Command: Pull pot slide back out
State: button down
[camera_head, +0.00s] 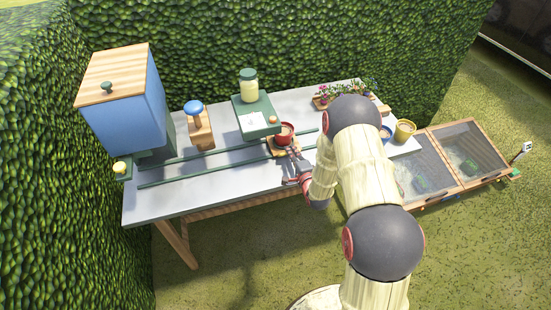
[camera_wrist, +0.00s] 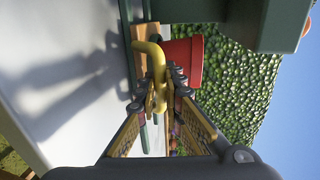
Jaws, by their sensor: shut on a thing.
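The pot slide (camera_head: 274,151) is a small wooden board on the green rails of the table, below the front of a green box-like station. A red pot (camera_head: 285,134) with brown filling stands on it. In the wrist view the slide (camera_wrist: 142,30) shows edge-on with a yellow bent handle (camera_wrist: 152,58), and the red pot (camera_wrist: 186,62) is just beyond. My gripper (camera_head: 292,166) is at the slide's near side, and in the wrist view its fingertips (camera_wrist: 158,98) are closed around the handle. The arm partly hides the right part of the table.
Two green rails (camera_head: 215,163) run along the grey table (camera_head: 235,180). A blue bin (camera_head: 125,105) stands at the left, a blue-knobbed press (camera_head: 200,130) and the green station with a jar (camera_head: 249,86) behind. Flowers, a yellow pot (camera_head: 404,131) and cold frames (camera_head: 465,155) are at the right.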

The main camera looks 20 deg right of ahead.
jog(key=d+b, duration=0.1)
jog(key=d, duration=1)
jog(key=shift+s+d+f, duration=0.1)
jog(key=shift+d, duration=0.15)
jog(key=c, duration=2.1)
grip_release()
jog(key=shift+d, duration=0.2)
jog(key=shift+o, duration=0.7)
jog(key=shift+a, duration=0.1)
jog(key=v, duration=1.2)
